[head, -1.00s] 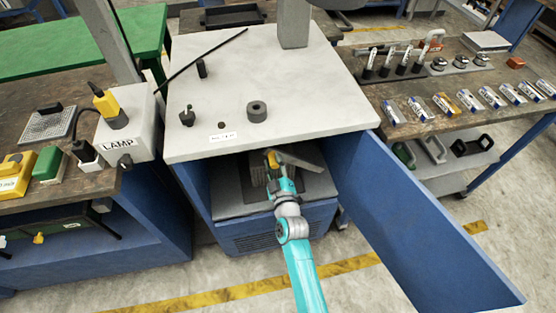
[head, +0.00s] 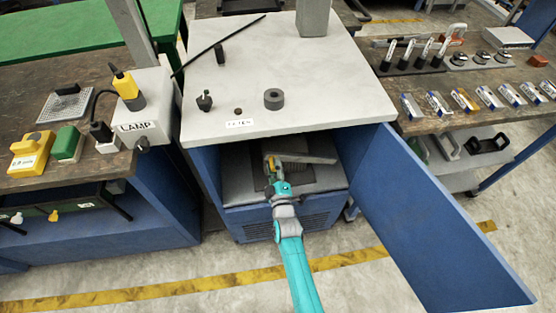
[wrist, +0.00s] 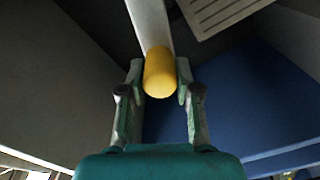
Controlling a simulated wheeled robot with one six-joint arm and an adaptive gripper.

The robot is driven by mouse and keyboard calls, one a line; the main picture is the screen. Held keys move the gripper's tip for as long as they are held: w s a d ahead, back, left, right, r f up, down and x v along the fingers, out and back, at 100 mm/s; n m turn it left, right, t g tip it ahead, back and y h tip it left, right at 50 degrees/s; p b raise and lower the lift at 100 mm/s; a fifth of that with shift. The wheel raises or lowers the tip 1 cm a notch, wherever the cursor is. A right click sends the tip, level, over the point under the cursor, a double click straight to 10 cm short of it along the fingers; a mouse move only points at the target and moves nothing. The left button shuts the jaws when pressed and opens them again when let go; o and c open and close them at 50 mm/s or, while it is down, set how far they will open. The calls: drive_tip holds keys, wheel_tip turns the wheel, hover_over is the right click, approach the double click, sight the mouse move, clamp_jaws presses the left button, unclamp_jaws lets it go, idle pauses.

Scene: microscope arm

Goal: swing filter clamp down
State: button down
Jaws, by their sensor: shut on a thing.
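The clamp shows in the wrist view as a pale grey bar (wrist: 150,24) ending in a yellow cylindrical knob (wrist: 160,72). My gripper (wrist: 157,78) has its two fingers closed on either side of the knob. In the head view my gripper (head: 269,170) is inside the open compartment under the pale worktop, at its left part. A grey filter-like panel (head: 310,157) sits just right of the gripper, and its slatted face shows in the wrist view (wrist: 222,12). The clamp's pivot is hidden.
The worktop (head: 335,95) overhangs the compartment. An open blue door (head: 440,220) stands to the right of my arm. A lamp box (head: 140,122) is on the left bench. A cart (head: 480,85) with tools and several small packs is at the right. The floor in front is clear.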

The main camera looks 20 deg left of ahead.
wheel_tip(320, 180, down, 9)
drive_tip(key=a+n, duration=0.1)
drive_tip(key=n, duration=0.3)
drive_tip(key=shift+s+a+f, duration=0.15)
drive_tip(key=shift+s+f, duration=0.05)
drive_tip(key=shift+s, duration=0.25)
drive_tip(key=shift+f, duration=0.1)
drive_tip(key=c, duration=0.8)
unclamp_jaws()
drive_tip(key=shift+f, duration=0.1)
drive_tip(key=v, duration=1.2)
